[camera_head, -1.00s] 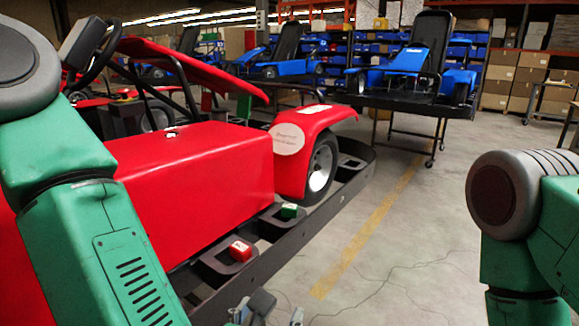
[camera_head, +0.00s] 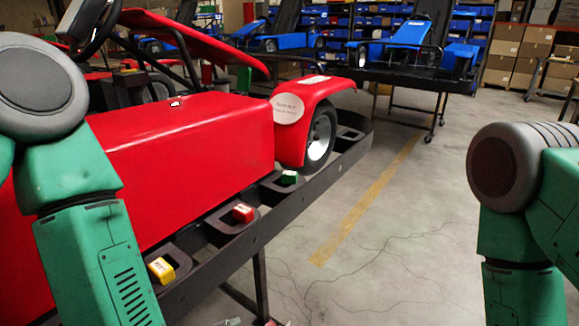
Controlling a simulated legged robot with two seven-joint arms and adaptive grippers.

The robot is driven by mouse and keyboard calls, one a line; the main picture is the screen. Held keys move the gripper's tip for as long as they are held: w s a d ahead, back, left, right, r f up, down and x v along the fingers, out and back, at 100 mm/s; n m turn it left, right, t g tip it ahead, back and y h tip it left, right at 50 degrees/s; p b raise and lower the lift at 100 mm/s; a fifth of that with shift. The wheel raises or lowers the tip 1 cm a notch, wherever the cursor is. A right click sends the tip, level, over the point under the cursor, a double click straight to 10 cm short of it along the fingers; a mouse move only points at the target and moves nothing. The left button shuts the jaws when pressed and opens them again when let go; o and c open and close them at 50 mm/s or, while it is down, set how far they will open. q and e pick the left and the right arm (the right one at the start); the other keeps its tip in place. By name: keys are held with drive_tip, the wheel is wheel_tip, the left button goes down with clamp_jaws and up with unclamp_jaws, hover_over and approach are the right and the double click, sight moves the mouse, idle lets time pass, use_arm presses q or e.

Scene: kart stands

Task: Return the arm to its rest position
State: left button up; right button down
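My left arm comes down the left side of the head view, in front of the red kart. At most a small bit of a gripper shows at the bottom edge, too little to tell its state. My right arm stands at the right edge, and its gripper is out of view. A yellow block (camera_head: 161,270), a red block (camera_head: 243,212) and a green block (camera_head: 288,177) each sit at a separate black holder along the kart's side ledge.
The red kart (camera_head: 190,160) rests on a dark stand with a raised rim (camera_head: 270,225). A blue kart (camera_head: 410,45) stands on another stand behind. Shelves with blue bins and cardboard boxes (camera_head: 515,55) line the back.

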use_arm(q)
drive_tip(key=s+a+f+m+g+y, duration=0.1)
drive_tip(key=s+a+f+m+g, duration=0.3)
drive_tip(key=s+a+f+m, duration=0.3)
drive_tip(key=s+a+f+m+g+y, duration=0.2)
drive_tip(key=s+a+f+m+g, duration=0.2)
drive_tip(key=s+a+f+m, duration=0.3)
drive_tip(key=s+a+m, duration=0.2)
drive_tip(key=a+m, duration=0.3)
drive_tip(key=m, duration=0.2)
drive_tip(key=shift+a+f+m+g, duration=0.3)
drive_tip(key=shift+f+m, duration=0.1)
drive_tip(key=shift+s, duration=0.1)
